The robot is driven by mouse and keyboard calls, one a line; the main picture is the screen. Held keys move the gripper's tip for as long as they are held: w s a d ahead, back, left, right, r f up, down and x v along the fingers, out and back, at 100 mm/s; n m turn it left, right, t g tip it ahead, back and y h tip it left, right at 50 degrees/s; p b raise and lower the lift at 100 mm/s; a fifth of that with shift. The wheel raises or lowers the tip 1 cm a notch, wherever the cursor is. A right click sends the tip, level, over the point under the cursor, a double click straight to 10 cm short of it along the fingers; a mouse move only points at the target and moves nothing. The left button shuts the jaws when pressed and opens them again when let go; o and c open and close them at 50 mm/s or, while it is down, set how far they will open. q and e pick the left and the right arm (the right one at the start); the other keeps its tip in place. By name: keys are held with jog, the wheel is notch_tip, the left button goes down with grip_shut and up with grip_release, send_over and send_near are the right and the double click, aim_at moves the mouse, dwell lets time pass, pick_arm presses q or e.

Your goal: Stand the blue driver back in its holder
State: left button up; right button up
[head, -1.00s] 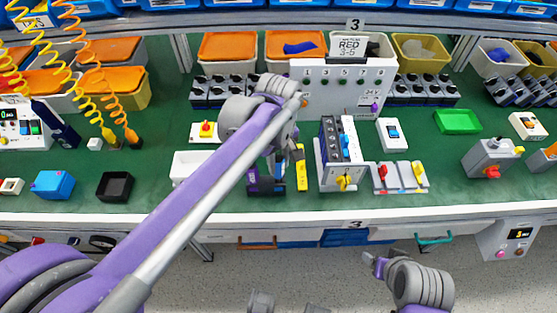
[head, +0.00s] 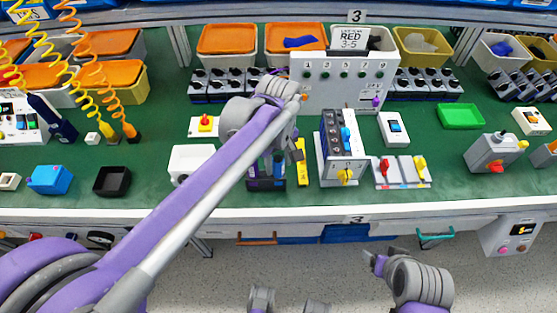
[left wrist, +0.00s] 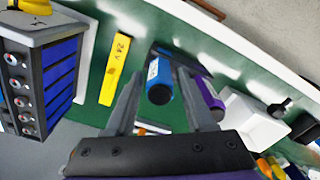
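The blue driver (left wrist: 160,80) stands in a dark holder (left wrist: 178,58), its dark end toward the camera in the left wrist view. In the head view the holder (head: 266,184) is partly hidden by my left arm. A purple driver (left wrist: 207,100) stands beside the blue one in the same holder. My left gripper (left wrist: 160,95) is open, its fingers on either side of the blue driver with visible gaps. In the head view my left gripper (head: 290,150) is above the holder, its tips hard to make out. My right gripper (head: 373,262) hangs in front of the bench; its opening is unclear.
A yellow 24 V block (left wrist: 115,70) lies close beside the holder. Bare green mat (head: 150,190) lies further left.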

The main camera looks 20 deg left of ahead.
pick_arm(q)
jog(key=shift+o, duration=0.8)
notch_tip(320, 180, up, 11)
jog(key=shift+f+p, duration=0.1)
jog(key=shift+p, duration=0.6)
